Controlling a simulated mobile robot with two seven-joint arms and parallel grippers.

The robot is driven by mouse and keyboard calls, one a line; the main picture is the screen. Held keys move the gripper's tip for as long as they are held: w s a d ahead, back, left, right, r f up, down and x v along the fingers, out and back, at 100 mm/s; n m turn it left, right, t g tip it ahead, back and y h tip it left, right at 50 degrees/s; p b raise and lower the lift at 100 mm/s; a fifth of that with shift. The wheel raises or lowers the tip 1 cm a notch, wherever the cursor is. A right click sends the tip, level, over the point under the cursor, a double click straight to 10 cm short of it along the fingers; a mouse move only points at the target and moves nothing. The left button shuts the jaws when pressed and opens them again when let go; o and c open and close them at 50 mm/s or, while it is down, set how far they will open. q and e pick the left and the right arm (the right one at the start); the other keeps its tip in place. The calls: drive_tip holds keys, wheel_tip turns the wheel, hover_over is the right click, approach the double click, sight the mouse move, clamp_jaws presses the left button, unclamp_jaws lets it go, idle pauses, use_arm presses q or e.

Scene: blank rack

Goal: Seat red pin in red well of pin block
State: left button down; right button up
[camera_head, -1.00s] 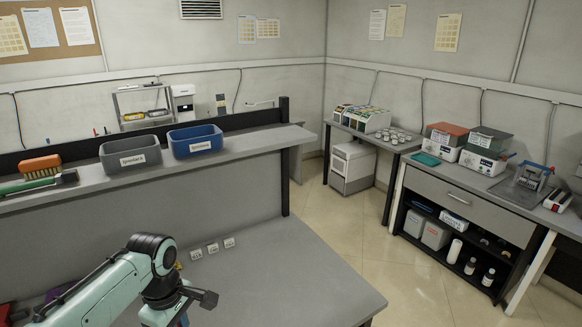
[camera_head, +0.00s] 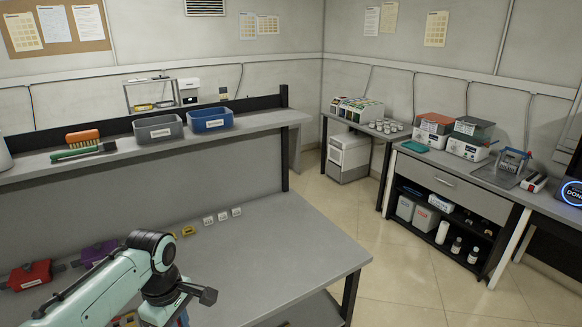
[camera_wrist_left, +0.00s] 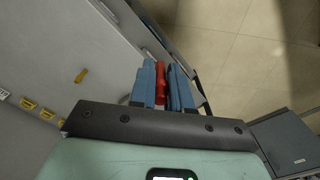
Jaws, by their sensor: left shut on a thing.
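My left gripper (camera_wrist_left: 162,84) has blue fingers and is shut on the red pin (camera_wrist_left: 161,80), which shows as a thin red strip between them in the left wrist view. In the head view, my left arm comes in from the lower left. Its gripper sits low over the near part of the grey bench, where its fingers are mostly hidden or cut off by the frame edge. I cannot make out the pin block or its red well in either view. My right gripper is not in view.
On the bench, a red fixture (camera_head: 30,275) and a purple one (camera_head: 98,252) lie at left. Small yellow pieces (camera_head: 188,231) and white labelled blocks (camera_head: 222,215) lie near the divider. A raised shelf (camera_head: 110,170) holds grey and blue bins. The bench's right part is clear.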

use_arm(q)
drive_tip(key=shift+s, duration=0.3)
drive_tip(key=w+d+f+m, duration=0.1)
drive_tip(key=d+f+m, duration=0.1)
drive_tip(key=f+m, duration=0.5)
drive_tip(key=w+d+f+m, duration=0.1)
drive_tip(key=d+f+m, duration=0.2)
drive_tip(key=f, duration=1.4)
drive_tip(key=m, duration=0.4)
drive_tip(key=shift+w, duration=0.35)
